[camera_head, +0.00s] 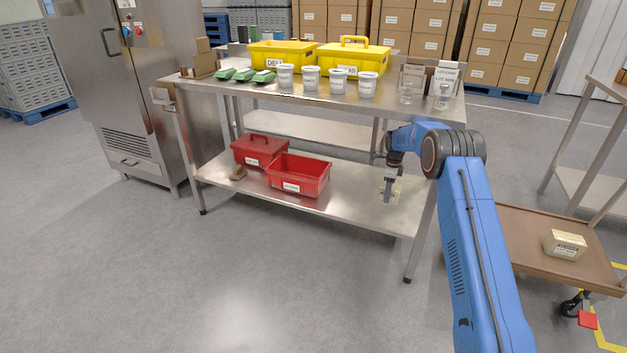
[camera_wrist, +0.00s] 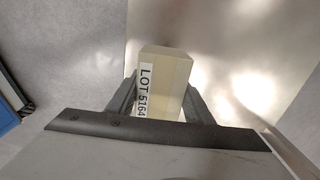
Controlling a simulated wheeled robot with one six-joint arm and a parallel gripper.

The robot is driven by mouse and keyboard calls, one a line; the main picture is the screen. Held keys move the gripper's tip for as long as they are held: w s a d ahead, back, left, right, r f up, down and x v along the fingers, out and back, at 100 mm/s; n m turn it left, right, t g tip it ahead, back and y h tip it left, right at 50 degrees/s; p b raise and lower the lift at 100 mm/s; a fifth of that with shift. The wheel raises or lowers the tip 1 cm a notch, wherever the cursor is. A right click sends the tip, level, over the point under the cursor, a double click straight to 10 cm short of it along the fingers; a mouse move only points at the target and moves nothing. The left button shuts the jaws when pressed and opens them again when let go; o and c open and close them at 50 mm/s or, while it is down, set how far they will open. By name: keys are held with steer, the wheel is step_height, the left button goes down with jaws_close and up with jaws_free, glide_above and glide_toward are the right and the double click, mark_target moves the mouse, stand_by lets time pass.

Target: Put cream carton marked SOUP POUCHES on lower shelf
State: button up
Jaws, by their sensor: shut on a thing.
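My gripper (camera_head: 388,194) is shut on a cream carton (camera_wrist: 168,75), held between both fingers in the wrist view. The side seen there reads LOT 5164; no SOUP POUCHES marking shows on it. In the head view only a little of the carton shows around the fingers. My gripper is over the right part of the steel table's lower shelf (camera_head: 350,210). I cannot tell whether the carton touches the shelf. Another cream carton (camera_head: 565,244) sits on the brown trolley at the right; its label is too small to read.
The upper tabletop (camera_head: 300,97) holds yellow boxes, white tubs and jars. The shelf right of the bin is clear.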

steer(key=shift+w+f, duration=0.1)
steer(key=shift+f, duration=4.85)
steer(key=o, duration=1.5)
steer(key=shift+f, duration=0.15)
step_height(320, 180, up, 8)
steer(key=shift+f, duration=0.1)
